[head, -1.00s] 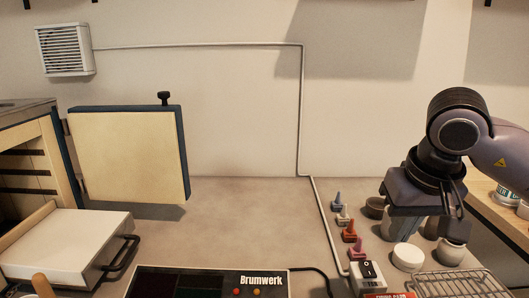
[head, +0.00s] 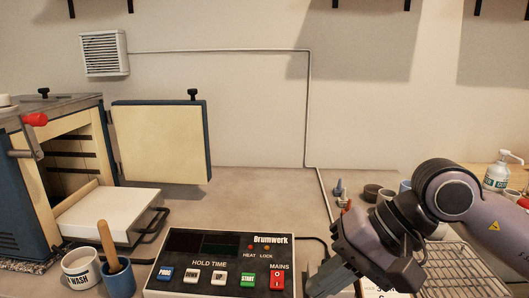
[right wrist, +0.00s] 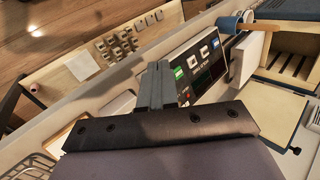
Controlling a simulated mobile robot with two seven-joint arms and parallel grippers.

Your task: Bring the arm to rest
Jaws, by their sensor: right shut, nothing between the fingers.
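My right arm comes in from the right in the head view. Its gripper (head: 318,285) points down and to the left, beside the right end of the Brumwerk control box (head: 219,264). In the right wrist view the two fingers (right wrist: 154,84) are together with nothing between them, and the control box (right wrist: 205,55) lies just beyond them. I cannot tell whether the fingers touch the box. My left gripper is not in view.
A kiln (head: 35,185) with its door (head: 160,142) open stands at the left. A white-glazed cup (head: 80,268) and a blue cup (head: 119,280) stand in front.

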